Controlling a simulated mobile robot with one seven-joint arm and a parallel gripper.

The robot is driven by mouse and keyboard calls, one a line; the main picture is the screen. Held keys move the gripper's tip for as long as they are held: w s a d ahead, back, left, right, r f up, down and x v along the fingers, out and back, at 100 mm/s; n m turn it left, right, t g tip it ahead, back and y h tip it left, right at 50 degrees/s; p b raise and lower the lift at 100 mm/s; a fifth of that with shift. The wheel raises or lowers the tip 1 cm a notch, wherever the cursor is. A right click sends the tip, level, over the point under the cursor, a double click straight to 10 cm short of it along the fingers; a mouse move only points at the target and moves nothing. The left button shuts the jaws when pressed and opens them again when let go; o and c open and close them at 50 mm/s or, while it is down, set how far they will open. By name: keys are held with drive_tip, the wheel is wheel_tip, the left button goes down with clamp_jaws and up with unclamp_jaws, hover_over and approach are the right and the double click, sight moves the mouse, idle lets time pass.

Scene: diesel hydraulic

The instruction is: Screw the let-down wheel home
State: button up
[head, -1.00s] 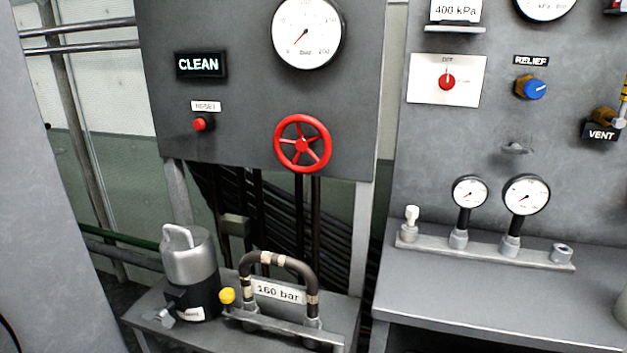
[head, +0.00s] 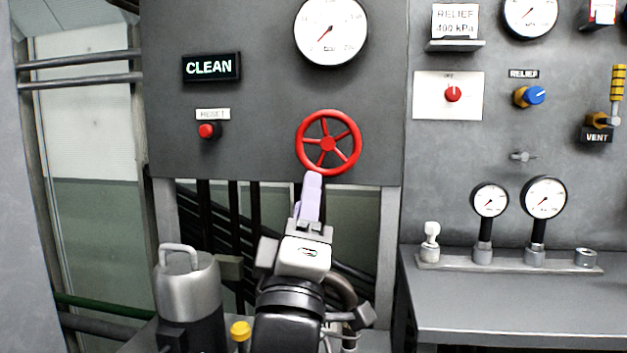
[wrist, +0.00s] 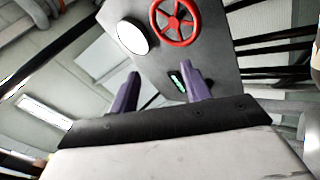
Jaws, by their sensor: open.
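A red spoked handwheel (head: 328,143) is on the lower part of the grey panel, under a large gauge; I see no label naming it. It also shows near the top of the wrist view (wrist: 174,21). My gripper (head: 309,190) has pale purple fingers and is raised just below the wheel in the head view, its tip close to the lower rim. I cannot tell whether it touches. In the wrist view my gripper (wrist: 162,84) is open, with nothing between its fingers, and the wheel lies beyond them.
The panel carries a large gauge (head: 331,31), a lit CLEAN sign (head: 211,67) and a red RESET button (head: 208,131). A silver canister (head: 187,285) and a yellow knob (head: 240,330) are low down beside my arm. A grey bench (head: 500,300) with small gauges is at right.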

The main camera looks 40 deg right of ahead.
drive_tip(key=p, duration=1.3)
approach(316, 166)
drive_tip(key=x, duration=0.7)
drive_tip(key=shift+s+r, duration=0.1)
drive_tip(key=shift+w+d+r, duration=0.35)
drive_tip(key=shift+w+d, duration=0.1)
drive_tip(key=shift+c, duration=0.2)
drive_tip(key=c, duration=0.9)
